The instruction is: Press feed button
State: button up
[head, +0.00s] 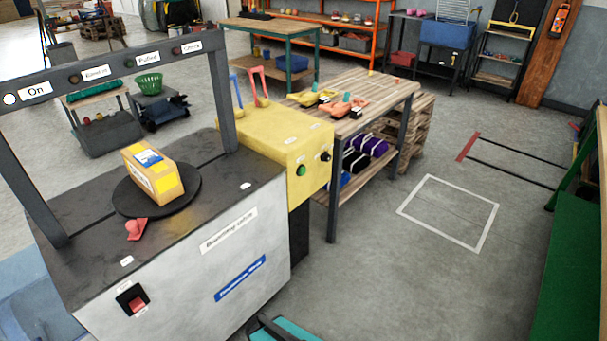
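A machine with a dark top and pale front (180,265) stands at the left. A yellow box (265,140) adjoins its right side. The yellow box's front has a round green button (301,170) and a black knob (325,157); small labels above them are unreadable. A red switch (137,305) sits low on the machine's front. A taped yellow-brown carton (153,172) rests on a black round plate (190,200) on top. A red knob-like part (135,230) is in front of it. My gripper is not visible, so its state does not show.
A dark arch (222,100) spans the machine; its "On" lamp (9,99) is lit white, the others look dark. A wooden table (370,95) stands behind the yellow box. Open floor with a white-outlined square (472,245) lies right. A green surface (565,285) borders the right edge.

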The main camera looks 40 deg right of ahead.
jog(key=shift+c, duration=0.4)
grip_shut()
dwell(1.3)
